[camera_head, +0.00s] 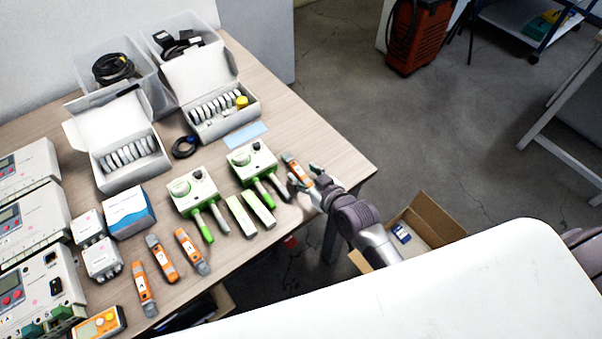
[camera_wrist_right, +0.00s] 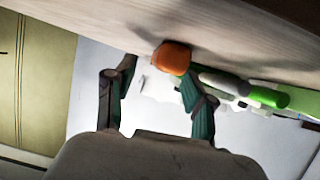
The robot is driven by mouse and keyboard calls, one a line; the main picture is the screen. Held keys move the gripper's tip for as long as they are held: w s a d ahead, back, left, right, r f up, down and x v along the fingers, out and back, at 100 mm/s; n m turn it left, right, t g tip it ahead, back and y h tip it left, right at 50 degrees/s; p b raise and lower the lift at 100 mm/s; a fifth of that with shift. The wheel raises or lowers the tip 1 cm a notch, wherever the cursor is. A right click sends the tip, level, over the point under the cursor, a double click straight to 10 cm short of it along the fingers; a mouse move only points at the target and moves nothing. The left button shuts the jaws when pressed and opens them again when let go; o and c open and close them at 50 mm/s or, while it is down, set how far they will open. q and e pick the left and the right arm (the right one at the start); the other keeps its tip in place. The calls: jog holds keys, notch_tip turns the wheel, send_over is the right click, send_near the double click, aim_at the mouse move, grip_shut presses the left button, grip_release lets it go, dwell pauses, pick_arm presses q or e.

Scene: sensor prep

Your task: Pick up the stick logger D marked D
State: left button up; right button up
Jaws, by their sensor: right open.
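An orange and grey stick logger (camera_head: 293,166) lies near the right edge of the table, and its letter is too small to read. My right gripper (camera_head: 303,180) is at its near end, with the fingers open. In the right wrist view, the logger's rounded orange end (camera_wrist_right: 172,58) is just beyond the open fingertips (camera_wrist_right: 158,72), closer to the right-hand finger. Whether they touch is unclear. Three similar orange stick loggers (camera_head: 192,251), (camera_head: 161,259), (camera_head: 144,289) lie at the front left of the table. My left gripper is not in view.
Two white-green meters (camera_head: 192,190), (camera_head: 251,160) with green and grey probes stand left of the gripper. White boxes (camera_head: 128,150) and clear bins (camera_head: 112,65) are farther back. An open cardboard box (camera_head: 428,222) sits below, right of the table's edge (camera_head: 372,172).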

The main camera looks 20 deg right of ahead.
jog(key=x, duration=0.2)
jog(key=shift+w+a+f, duration=0.1)
jog(key=shift+w+a, duration=0.05)
jog(key=shift+w, duration=0.1)
grip_shut()
